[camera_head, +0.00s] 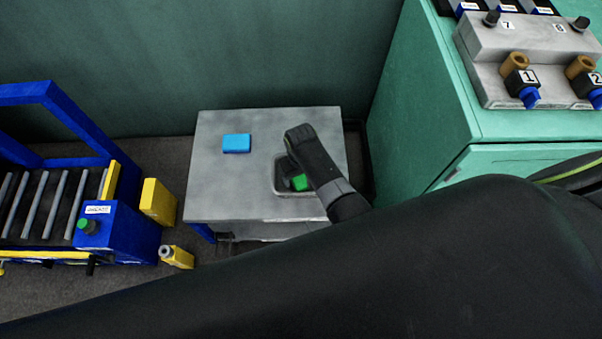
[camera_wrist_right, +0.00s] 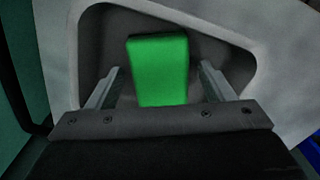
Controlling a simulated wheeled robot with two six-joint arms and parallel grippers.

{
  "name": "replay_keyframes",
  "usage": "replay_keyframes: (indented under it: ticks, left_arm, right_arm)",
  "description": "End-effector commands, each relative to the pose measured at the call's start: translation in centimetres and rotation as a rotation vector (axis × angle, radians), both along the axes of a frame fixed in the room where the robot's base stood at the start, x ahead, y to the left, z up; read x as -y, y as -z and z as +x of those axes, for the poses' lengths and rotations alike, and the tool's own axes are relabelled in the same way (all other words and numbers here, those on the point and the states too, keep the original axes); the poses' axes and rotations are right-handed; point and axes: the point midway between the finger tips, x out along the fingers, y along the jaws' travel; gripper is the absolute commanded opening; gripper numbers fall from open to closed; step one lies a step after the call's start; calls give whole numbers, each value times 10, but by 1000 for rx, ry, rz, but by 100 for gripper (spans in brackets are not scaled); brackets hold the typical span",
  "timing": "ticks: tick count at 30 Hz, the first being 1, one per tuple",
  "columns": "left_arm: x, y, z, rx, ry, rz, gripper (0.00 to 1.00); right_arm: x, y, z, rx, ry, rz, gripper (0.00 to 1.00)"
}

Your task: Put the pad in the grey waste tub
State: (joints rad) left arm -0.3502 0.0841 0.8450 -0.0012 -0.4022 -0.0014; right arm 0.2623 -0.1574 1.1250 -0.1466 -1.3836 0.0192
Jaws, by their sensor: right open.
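A green pad (camera_head: 300,183) lies in a grey tub (camera_head: 279,187) set into the top of a grey table. It also shows in the right wrist view (camera_wrist_right: 160,70), with the tub's dark inside around it and its pale rim (camera_wrist_right: 72,60) beyond. My right gripper (camera_wrist_right: 160,82) is open, one finger on each side of the pad with a gap to both. In the head view my right gripper (camera_head: 293,172) is over the tub and hides part of it and of the pad. My left gripper is not in view.
A blue block (camera_head: 236,143) lies on the grey table (camera_head: 215,190), left of the tub. A roller conveyor (camera_head: 40,205) with a blue control box stands at the left. A green cabinet (camera_head: 420,110) with valves on top stands at the right. The table's left part is mostly clear.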

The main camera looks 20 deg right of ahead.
Motion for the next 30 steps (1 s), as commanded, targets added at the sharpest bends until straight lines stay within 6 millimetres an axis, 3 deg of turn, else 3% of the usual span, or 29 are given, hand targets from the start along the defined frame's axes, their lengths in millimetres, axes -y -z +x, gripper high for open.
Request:
replay_keyframes:
  ticks: [5, 13, 21, 30]
  left_arm:
    - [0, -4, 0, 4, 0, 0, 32]
    - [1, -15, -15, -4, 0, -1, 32]
    - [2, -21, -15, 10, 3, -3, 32]
    - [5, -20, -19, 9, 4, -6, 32]
  right_arm:
    - [0, -9, 0, 2, 0, 0, 75]
    - [-1, -63, 1, 3, 1, 1, 75]
    - [0, -110, 1, 1, 0, 0, 75]
    - [0, -124, 0, 0, -1, 0, 75]
